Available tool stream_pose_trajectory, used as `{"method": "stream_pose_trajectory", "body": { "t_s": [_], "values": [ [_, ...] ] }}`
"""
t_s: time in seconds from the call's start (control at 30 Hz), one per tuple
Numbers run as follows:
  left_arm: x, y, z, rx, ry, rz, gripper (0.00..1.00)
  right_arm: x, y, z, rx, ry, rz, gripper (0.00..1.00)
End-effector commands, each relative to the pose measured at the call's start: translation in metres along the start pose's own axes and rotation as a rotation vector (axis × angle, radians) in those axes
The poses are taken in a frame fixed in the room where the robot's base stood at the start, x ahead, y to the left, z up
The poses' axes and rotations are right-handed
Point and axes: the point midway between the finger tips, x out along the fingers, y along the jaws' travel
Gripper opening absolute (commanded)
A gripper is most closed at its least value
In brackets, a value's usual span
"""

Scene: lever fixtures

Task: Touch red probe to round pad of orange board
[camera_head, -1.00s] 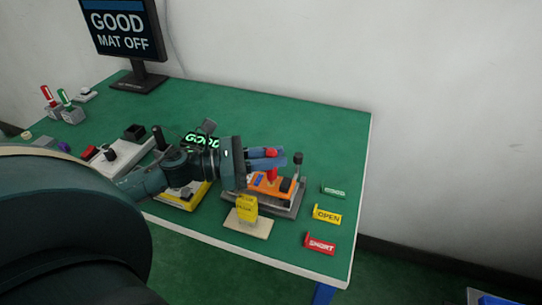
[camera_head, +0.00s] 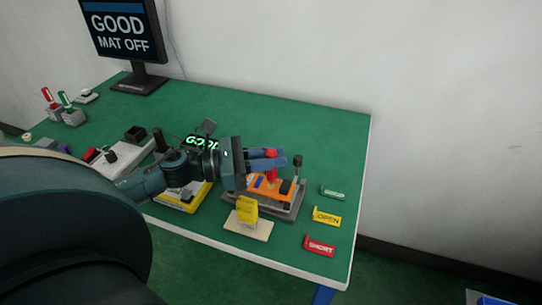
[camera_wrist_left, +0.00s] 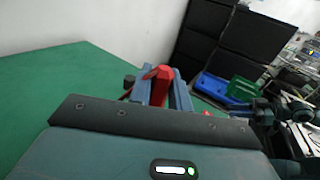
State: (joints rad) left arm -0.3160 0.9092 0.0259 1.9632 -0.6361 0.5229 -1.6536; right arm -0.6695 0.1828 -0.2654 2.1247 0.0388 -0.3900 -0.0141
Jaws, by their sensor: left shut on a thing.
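My left gripper (camera_head: 268,160) is shut on the red probe (camera_head: 271,174), whose red top shows above the fingers and whose lower part shows below them. The probe also shows in the left wrist view (camera_wrist_left: 161,85) between the blue fingers (camera_wrist_left: 160,95). The orange board (camera_head: 284,194) lies in a grey lever fixture (camera_head: 278,208) directly under the gripper. The probe is over the board; its tip and the round pad are too small or covered, so I cannot tell whether they touch.
A yellow piece on a pale stand (camera_head: 248,229) is in front of the fixture. Green, yellow OPEN (camera_head: 327,216) and red SHORT (camera_head: 320,246) tags lie to the right. A monitor (camera_head: 121,32) reads GOOD, MAT OFF. The table's back right is clear.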

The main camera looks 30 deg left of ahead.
Motion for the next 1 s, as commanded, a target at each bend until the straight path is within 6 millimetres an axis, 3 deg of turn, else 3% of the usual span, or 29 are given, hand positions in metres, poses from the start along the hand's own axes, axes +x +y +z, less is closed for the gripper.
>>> {"method": "stream_pose_trajectory", "body": {
  "t_s": [0.63, 1.0],
  "values": [
    [0.0, 0.0, 0.058, 0.004, -0.003, 0.0, 0.0, -0.022, -0.003, -0.037, 0.0, -0.001, -0.001, 0.36],
    [0.0, 0.0, 0.062, 0.004, -0.003, 0.0, 0.0, -0.023, -0.003, -0.039, 0.0, -0.001, -0.001, 0.36]
  ]
}}
